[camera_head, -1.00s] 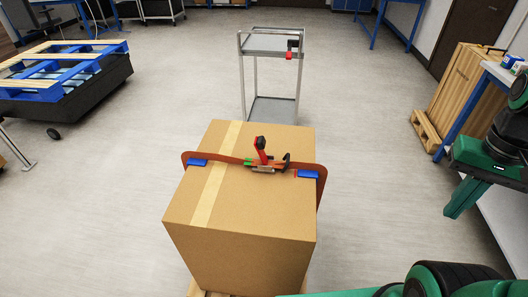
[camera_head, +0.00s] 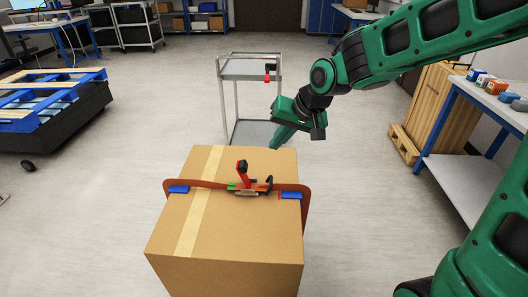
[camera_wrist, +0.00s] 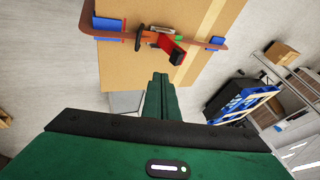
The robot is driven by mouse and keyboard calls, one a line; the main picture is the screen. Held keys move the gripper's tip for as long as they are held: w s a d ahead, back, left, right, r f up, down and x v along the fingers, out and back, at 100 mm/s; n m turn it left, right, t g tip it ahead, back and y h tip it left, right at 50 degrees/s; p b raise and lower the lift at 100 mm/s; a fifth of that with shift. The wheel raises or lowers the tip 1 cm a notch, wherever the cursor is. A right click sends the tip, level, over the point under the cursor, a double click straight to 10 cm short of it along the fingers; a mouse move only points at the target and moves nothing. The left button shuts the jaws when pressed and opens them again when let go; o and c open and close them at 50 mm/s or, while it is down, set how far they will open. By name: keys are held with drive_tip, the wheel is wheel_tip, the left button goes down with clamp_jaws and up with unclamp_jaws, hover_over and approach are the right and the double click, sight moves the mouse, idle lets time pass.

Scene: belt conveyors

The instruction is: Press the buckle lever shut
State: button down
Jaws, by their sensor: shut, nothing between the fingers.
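A cardboard box (camera_head: 230,230) stands in front of me with an orange strap (camera_head: 207,184) across its top. The buckle (camera_head: 248,190) sits on the strap, and its red lever (camera_head: 243,175) with a dark tip stands raised. In the wrist view the lever (camera_wrist: 172,50) sticks out from the buckle beside the tape line. My gripper (camera_head: 279,142) is shut and empty, beyond the box's far right corner in the head view, apart from the lever. In the wrist view its green fingers (camera_wrist: 160,78) lie together, pointing toward the box top.
A grey metal cart (camera_head: 250,72) with a red-and-black tool (camera_head: 268,73) on it stands behind the box. A blue pallet on a dark base (camera_head: 50,110) is at left. A wooden crate (camera_head: 432,115) and a table (camera_head: 485,100) are at right. Open floor surrounds the box.

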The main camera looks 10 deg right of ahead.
drive_tip(key=a+x, duration=0.2)
drive_tip(key=x, duration=1)
drive_tip(key=shift+a+r, duration=0.25)
drive_tip(key=shift+r, duration=0.15)
drive_tip(key=shift+r, duration=0.1)
